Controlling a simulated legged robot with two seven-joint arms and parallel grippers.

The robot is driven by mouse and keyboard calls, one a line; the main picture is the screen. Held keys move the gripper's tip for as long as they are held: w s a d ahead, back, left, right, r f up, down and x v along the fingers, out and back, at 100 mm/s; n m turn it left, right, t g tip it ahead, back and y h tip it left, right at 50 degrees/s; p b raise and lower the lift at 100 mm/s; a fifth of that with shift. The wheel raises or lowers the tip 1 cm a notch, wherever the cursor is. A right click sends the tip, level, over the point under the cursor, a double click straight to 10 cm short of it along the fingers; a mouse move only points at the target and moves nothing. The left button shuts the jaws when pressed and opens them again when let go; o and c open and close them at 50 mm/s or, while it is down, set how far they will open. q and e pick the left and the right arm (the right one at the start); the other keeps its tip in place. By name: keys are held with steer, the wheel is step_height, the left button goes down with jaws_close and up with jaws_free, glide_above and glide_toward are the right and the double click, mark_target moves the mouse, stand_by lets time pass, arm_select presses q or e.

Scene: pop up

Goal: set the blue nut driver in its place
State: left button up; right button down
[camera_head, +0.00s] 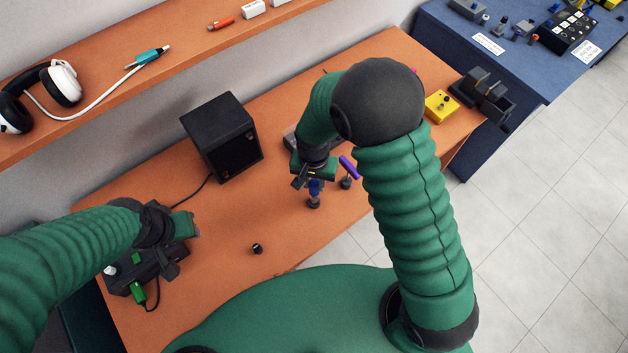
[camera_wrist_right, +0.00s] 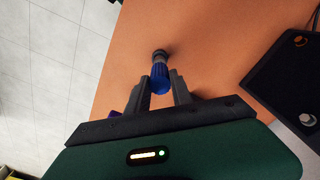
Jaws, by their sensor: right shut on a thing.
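The blue nut driver (camera_head: 315,187) is upright in my right gripper (camera_head: 314,179), over the orange table. In the right wrist view the blue handle (camera_wrist_right: 160,80) sits between the two fingers of the gripper (camera_wrist_right: 161,90), which is shut on it. A small dark round base (camera_head: 313,203) shows at the driver's lower end; I cannot tell whether the driver is seated in it or just above it. A purple-handled tool (camera_head: 349,167) stands in a similar dark base just to the right. My left gripper (camera_head: 172,245) is by a black box at the left; its finger opening is unclear.
A black speaker-like box (camera_head: 222,138) stands behind. A small dark round piece (camera_head: 257,248) sits near the table's front edge. A black box with a green plug (camera_head: 137,290) is at the left. A yellow box (camera_head: 440,106) is at the right.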

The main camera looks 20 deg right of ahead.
steer(key=shift+f, duration=0.15)
steer(key=shift+f+b, duration=0.75)
steer(key=shift+f, duration=0.5)
steer(key=shift+f, duration=0.1)
steer(key=c, duration=1.1)
jaws_free()
steer(key=shift+o, duration=0.2)
step_height(320, 180, up, 17)
steer(key=shift+s+a, duration=0.15)
steer(key=shift+s, duration=0.05)
